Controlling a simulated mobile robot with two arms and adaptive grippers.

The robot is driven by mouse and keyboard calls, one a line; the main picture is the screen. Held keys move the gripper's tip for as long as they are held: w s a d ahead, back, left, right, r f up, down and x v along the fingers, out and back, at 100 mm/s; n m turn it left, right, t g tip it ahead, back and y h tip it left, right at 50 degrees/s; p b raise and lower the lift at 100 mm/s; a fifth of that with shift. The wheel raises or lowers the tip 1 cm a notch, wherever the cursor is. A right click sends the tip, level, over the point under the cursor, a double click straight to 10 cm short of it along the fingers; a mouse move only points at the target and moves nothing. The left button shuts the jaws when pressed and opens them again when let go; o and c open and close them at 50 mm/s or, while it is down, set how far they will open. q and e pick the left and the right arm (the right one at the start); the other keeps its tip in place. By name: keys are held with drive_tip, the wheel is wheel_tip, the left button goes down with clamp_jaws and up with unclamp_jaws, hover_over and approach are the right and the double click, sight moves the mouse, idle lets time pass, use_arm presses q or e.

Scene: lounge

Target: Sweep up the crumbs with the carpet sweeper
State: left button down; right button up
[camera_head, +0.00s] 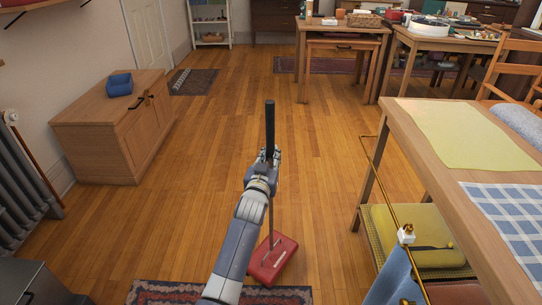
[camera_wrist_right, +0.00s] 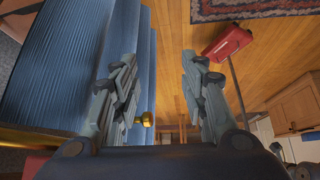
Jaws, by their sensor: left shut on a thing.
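The carpet sweeper has a flat red head (camera_head: 273,262) and a thin upright handle with a black grip (camera_head: 270,122). Its head rests on the wood floor just beyond the patterned rug. My left gripper (camera_head: 266,157) is shut on the handle below the black grip and hides part of it. The red head also shows in the right wrist view (camera_wrist_right: 228,44), beyond my right gripper. My right gripper (camera_wrist_right: 158,68) has its fingers apart with nothing held between them. I cannot make out any crumbs on the floor.
A patterned rug (camera_head: 180,291) lies at the near edge. A wooden cabinet (camera_head: 92,140) stands left, a wooden table (camera_head: 430,170) right. A thin gold rod (camera_head: 383,190) stands beside the table. The floor ahead (camera_head: 215,130) is clear up to the far tables.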

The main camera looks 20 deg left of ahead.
sight(269, 145)
use_arm(q)
drive_tip(key=shift+r+p, duration=0.45)
drive_tip(key=shift+r, duration=0.4)
drive_tip(key=shift+r+p, duration=0.4)
use_arm(e)
drive_tip(key=s+d+f+g, duration=0.1)
drive_tip(key=s+d+g, duration=0.1)
drive_tip(key=s, duration=0.4)
drive_tip(key=shift+s+f+g+h, duration=0.15)
drive_tip(key=shift+s+g+h, duration=0.2)
drive_tip(key=shift+g, duration=0.35)
use_arm(q)
drive_tip(key=shift+r+p, duration=1.1)
drive_tip(key=shift+p, duration=0.1)
drive_tip(key=shift+r+p, duration=0.35)
drive_tip(key=shift+r, duration=0.05)
use_arm(e)
drive_tip(key=shift+x, duration=2.65)
drive_tip(key=shift+a, duration=0.15)
